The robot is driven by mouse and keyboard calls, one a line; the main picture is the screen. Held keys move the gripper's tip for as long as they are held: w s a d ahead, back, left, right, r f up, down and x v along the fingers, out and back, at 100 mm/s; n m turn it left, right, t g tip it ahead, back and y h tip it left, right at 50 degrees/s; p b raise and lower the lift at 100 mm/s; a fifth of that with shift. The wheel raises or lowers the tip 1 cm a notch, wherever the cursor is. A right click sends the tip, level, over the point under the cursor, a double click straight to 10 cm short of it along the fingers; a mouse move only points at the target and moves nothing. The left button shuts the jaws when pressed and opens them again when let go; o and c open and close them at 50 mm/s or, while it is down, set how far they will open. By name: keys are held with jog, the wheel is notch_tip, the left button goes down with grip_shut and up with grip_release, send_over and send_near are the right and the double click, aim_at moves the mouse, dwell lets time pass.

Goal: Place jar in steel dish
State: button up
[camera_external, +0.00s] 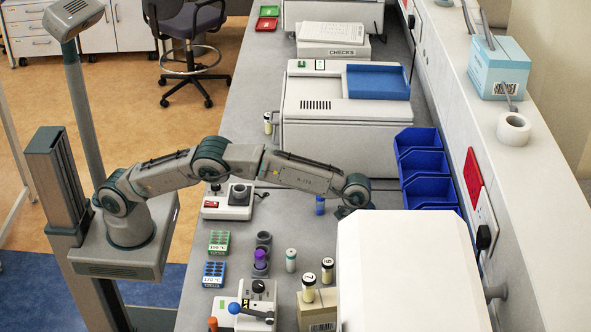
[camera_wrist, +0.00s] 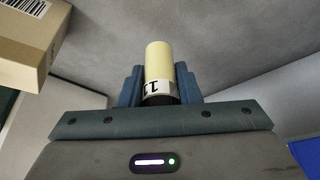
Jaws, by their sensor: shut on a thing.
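My gripper (camera_wrist: 159,84) is shut on a cream jar (camera_wrist: 159,60) with a white numbered label and a dark end. The jar sits between the two blue-grey fingers, its cream end pointing away from the palm. In the external view my gripper (camera_external: 343,211) is over the bench beside the large white machine. The held jar cannot be made out there. I cannot pick out a steel dish in either view. Two other numbered jars, one (camera_external: 308,286) and another (camera_external: 327,269), stand by a cardboard box.
The white machine (camera_external: 405,260) is close on the right. The cardboard box (camera_external: 318,315) also shows in the wrist view (camera_wrist: 30,75). Blue bins (camera_external: 420,160) stand behind my gripper.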

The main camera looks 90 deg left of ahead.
jog(key=shift+a+r, duration=0.2)
jog(key=shift+r, duration=0.5)
jog(key=s+a+r+n+y, duration=0.1)
jog(key=s+a+n, duration=0.15)
jog(key=a, duration=0.45)
jog(key=s+a+r+n+b, duration=0.1)
jog(key=s+a, duration=0.3)
jog(key=a, duration=0.3)
jog(key=s+a+r+n+y, duration=0.1)
jog(key=s+a+r+n, duration=0.15)
jog(key=a, duration=0.45)
jog(key=shift+m+t, duration=0.3)
jog(key=shift+t, duration=0.1)
jog(key=w+a+f+p, duration=0.1)
jog(key=a+f, duration=0.2)
jog(key=f, duration=0.1)
jog(key=w+a+f+p, duration=0.1)
jog(key=a+f+p, duration=0.1)
jog(key=a+f, duration=0.1)
jog(key=w+a+f+p, duration=0.1)
jog(key=w+a+f, duration=0.1)
jog(key=a+f, duration=0.2)
jog(key=shift+a+f, duration=0.3)
jog(key=shift+f, duration=0.05)
jog(key=shift+f+b, duration=0.3)
jog(key=shift+f, duration=0.15)
jog(key=shift+f+b, duration=0.25)
jog(key=shift+b, duration=0.1)
